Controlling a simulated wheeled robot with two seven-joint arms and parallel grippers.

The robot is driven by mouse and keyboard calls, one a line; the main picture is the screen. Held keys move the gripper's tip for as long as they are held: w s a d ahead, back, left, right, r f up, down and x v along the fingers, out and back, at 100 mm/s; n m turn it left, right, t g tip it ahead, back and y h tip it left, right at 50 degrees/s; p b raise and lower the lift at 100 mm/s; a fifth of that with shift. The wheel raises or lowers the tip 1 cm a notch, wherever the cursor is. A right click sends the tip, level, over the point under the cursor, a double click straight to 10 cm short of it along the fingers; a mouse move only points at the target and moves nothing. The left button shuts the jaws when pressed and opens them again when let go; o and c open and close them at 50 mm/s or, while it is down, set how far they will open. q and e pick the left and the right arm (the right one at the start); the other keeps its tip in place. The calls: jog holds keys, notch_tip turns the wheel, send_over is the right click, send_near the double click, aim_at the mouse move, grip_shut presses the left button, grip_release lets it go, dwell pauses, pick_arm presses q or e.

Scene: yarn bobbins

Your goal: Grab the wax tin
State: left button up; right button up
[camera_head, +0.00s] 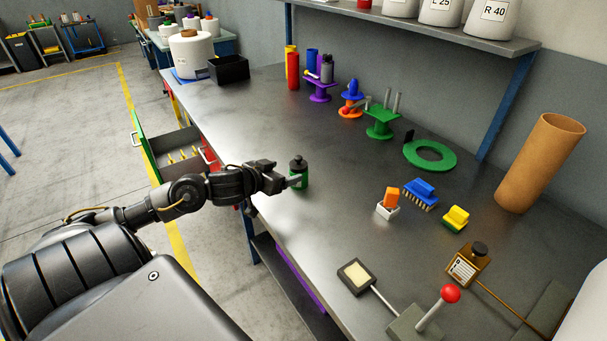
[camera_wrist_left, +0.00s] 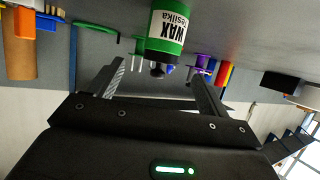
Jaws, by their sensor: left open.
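The wax tin (camera_head: 299,176) is a small green bottle with a black cap, upright on the grey bench near its left edge. In the left wrist view the wax tin (camera_wrist_left: 168,32) appears upside down, with a white label reading "WAX". My left gripper (camera_head: 291,181) is right beside the tin, with a finger partly in front of it. In the wrist view my left gripper (camera_wrist_left: 157,74) is open, and the tin is ahead, in line with the gap between the fingers. I cannot tell whether they touch it. My right gripper is not in view.
An open green drawer (camera_head: 163,146) juts out left of the bench. A green ring (camera_head: 447,158), a blue brush (camera_head: 421,193), a brown bottle (camera_head: 467,266) and a red-knobbed lever (camera_head: 449,294) are to the right. The bench around the tin is clear.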

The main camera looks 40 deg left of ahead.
aim_at(291, 169)
pick_arm(q)
jog(key=shift+w+a+f, duration=0.25)
jog(key=shift+w, duration=0.05)
jog(key=x, duration=0.2)
jog(key=shift+w+a+f, duration=0.2)
jog(key=shift+w+d+f, duration=0.1)
jog(key=shift+w+f, duration=0.1)
jog(key=shift+w, duration=0.35)
jog(key=x, duration=0.5)
jog(key=shift+w+d+r, duration=0.1)
jog(key=shift+w+d, duration=0.1)
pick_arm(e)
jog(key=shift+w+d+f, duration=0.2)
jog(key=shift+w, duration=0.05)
pick_arm(q)
jog(key=c, duration=1.1)
jog(key=shift+r, duration=0.1)
jog(key=shift+c, duration=0.2)
